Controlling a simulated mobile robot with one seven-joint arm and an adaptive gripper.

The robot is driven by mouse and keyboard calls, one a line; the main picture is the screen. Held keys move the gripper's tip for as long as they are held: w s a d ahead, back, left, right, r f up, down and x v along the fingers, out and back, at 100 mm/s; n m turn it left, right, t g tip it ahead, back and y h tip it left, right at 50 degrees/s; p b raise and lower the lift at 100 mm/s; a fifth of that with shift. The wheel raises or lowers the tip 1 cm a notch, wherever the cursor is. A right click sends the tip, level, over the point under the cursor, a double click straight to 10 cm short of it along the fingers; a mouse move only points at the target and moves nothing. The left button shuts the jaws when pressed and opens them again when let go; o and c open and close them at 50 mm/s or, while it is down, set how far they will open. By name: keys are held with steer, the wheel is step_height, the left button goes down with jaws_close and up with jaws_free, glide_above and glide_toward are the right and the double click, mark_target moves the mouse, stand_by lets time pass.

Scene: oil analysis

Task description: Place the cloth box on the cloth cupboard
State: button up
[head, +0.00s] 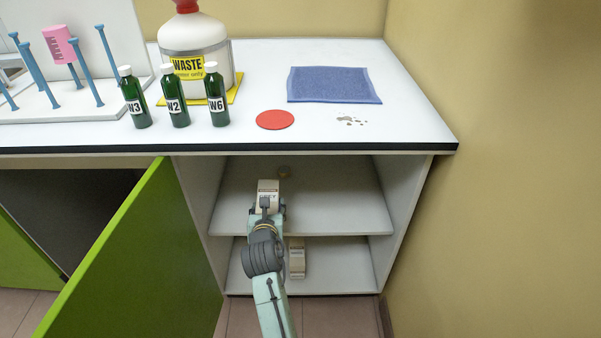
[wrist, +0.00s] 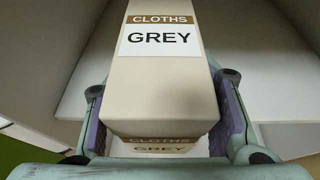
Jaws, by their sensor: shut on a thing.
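The cloth box (head: 268,187) is a beige carton inside the open cupboard, at the level of its middle shelf. In the wrist view the box (wrist: 160,90) fills the middle and reads "CLOTHS GREY". My gripper (head: 266,205) has its two fingers on either side of the box and is shut on it; the fingers also show in the wrist view (wrist: 165,135). The cloth cupboard's shelf (head: 335,205) is white and mostly bare. I cannot tell whether the box touches the shelf.
A second beige box (head: 297,260) stands on the lower shelf. The green door (head: 140,260) is open at the left. The countertop above holds green bottles (head: 177,100), a waste container (head: 195,45), a red disc (head: 275,119) and a blue cloth (head: 333,84). The shelf's right side is free.

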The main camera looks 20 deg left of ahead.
steer(key=s+d+f, duration=0.2)
steer(key=s+d, duration=0.3)
steer(key=shift+w+r+p+x, duration=0.1)
steer(key=shift+r+x, duration=0.2)
steer(key=shift+x, duration=2.4)
steer(key=shift+w+r+p+x, duration=0.1)
steer(key=shift+r+x, duration=0.15)
steer(key=shift+x, duration=2.45)
steer(key=shift+w+r+p+x, duration=0.1)
steer(key=shift+r+x, duration=0.2)
steer(key=shift+x, duration=2.4)
steer(key=shift+a+f, duration=0.1)
steer(key=shift+a, duration=0.1)
steer(key=shift+f, duration=0.1)
steer(key=o, duration=1.3)
